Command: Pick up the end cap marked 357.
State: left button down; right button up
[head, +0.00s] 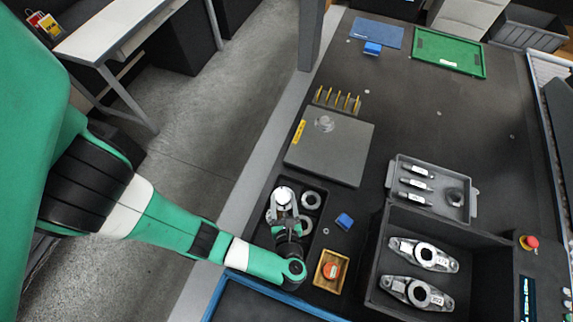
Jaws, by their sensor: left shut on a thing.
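My left gripper (285,213) reaches over a black tray (323,194) with compartments. It is shut on a round, bright silver part (282,196) at the tray's left side. I cannot read a mark on this part, and the gripper hides some of it. No number 357 is readable anywhere. My right gripper is not in view.
A dark crate (375,265) holds two silver flanged parts with tags. A grey tray (396,172) with small parts stands behind it. A grey plate (340,160) lies beyond the black tray.

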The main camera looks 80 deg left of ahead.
pick_arm(q)
jog(key=s+d+r+p, duration=0.3)
jog(key=d+p, duration=0.4)
jog(key=shift+s+d+r, duration=0.3)
jog(key=shift+s+d, duration=0.05)
